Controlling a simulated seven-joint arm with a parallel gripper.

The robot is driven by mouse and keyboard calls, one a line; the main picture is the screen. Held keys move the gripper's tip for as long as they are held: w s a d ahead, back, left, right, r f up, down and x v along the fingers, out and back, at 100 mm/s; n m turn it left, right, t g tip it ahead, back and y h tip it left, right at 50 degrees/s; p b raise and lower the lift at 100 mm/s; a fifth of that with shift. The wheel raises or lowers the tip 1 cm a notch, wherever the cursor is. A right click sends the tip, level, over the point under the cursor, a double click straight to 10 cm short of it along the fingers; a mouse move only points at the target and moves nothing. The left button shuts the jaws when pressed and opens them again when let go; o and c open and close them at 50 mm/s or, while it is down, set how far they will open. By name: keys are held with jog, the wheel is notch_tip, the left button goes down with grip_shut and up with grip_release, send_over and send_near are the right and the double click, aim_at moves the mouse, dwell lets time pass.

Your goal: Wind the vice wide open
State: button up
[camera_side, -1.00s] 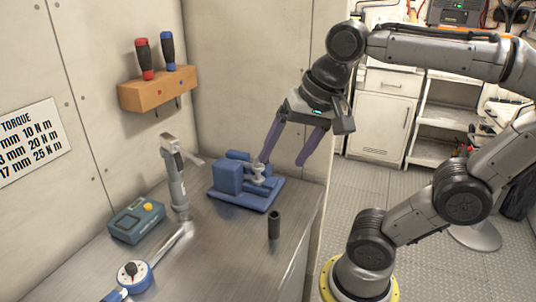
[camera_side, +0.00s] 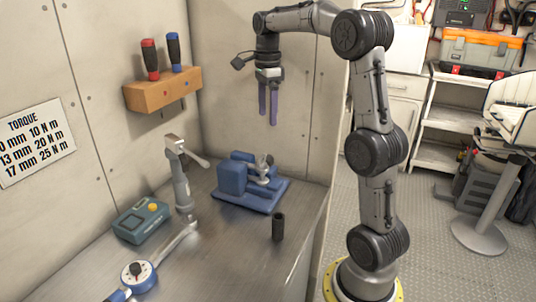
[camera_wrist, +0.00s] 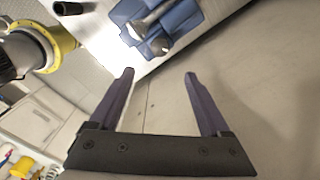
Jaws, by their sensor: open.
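The blue vice (camera_side: 234,181) stands on the metal bench top near the wall corner. A silver screw and handle (camera_side: 264,168) sit at its right end. How wide its jaws stand apart is hard to tell at this size. My gripper (camera_side: 268,120) is above and behind the vice, fingers pointing down, apart from it and empty. In the wrist view, my gripper (camera_wrist: 159,74) shows two purple fingers spread wide with nothing between them. The blue vice (camera_wrist: 180,22) shows beyond the fingertips at the top of that view, with its silver handle (camera_wrist: 140,30).
A dark cylinder (camera_side: 278,227) stands on the bench (camera_side: 225,262) right of the vice. A grey lever tool (camera_side: 181,180), a teal box (camera_side: 141,221) and a torque wrench (camera_side: 138,274) are to the left. A wooden rack (camera_side: 160,93) holds two screwdrivers on the wall.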

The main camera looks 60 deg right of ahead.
aim_at(268, 156)
notch_tip(268, 156, down, 14)
jog(key=shift+s+r, duration=0.1)
jog(key=shift+r, duration=0.1)
dwell(0.4)
grip_shut()
dwell(0.3)
jog(key=shift+n, duration=0.3)
jog(key=n, duration=0.4)
jog(key=shift+n, duration=0.3)
jog(key=n, duration=0.4)
